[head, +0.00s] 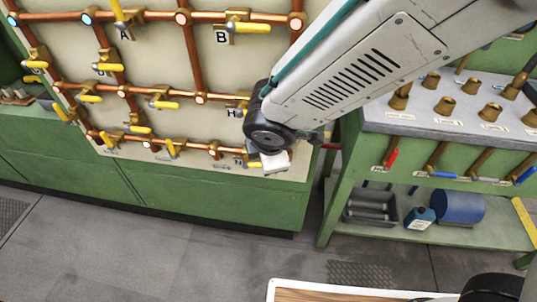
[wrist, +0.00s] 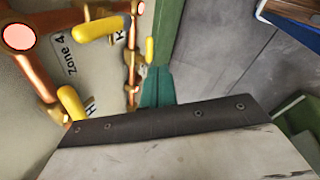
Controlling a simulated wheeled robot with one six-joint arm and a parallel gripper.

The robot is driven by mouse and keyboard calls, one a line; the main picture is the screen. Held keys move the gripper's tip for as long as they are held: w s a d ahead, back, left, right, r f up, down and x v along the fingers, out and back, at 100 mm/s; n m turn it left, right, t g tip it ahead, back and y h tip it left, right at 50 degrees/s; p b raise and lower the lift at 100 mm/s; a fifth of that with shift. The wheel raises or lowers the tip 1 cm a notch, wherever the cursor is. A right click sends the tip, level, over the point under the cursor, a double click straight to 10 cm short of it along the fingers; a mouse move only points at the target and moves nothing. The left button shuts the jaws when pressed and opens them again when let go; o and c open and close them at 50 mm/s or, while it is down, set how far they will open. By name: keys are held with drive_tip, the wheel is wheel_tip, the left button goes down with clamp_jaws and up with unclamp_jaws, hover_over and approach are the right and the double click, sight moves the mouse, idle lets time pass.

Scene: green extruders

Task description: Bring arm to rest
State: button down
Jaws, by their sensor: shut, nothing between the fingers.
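My arm (head: 355,75) reaches in from the upper right of the head view and slopes down to the left. My gripper (head: 276,163) is at its lower end, in front of the lower right part of the pipe panel (head: 150,63). It is shut and empty. The fingertips are small in the head view. In the wrist view a pale, worn plate with a dark, screwed edge fills the bottom. Copper pipes (wrist: 32,65) and yellow valve handles (wrist: 98,29) show beyond it. I cannot tell the exact gap between the gripper and the panel.
A green bench (head: 445,130) with brass fittings and coloured valve handles stands at the right. The grey floor (head: 180,240) in front of the panel is clear.

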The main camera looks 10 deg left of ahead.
drive_tip(key=shift+s+d+r, duration=0.1)
drive_tip(key=shift+d+r, duration=0.1)
idle(0.5)
drive_tip(key=s+d+r+m+g, duration=0.1)
drive_tip(key=s+d+r+m, duration=0.4)
drive_tip(key=d, duration=0.5)
drive_tip(key=s+d+r+m+g, duration=0.1)
drive_tip(key=s+d+r+m, duration=0.3)
drive_tip(key=d+m, duration=0.6)
drive_tip(key=s+d+r+m+g+h, duration=0.1)
drive_tip(key=s+d+r+m, duration=0.4)
drive_tip(key=d, duration=0.6)
drive_tip(key=shift+s+d+r+m, duration=0.35)
drive_tip(key=shift+r+m, duration=0.5)
drive_tip(key=shift+m, duration=0.35)
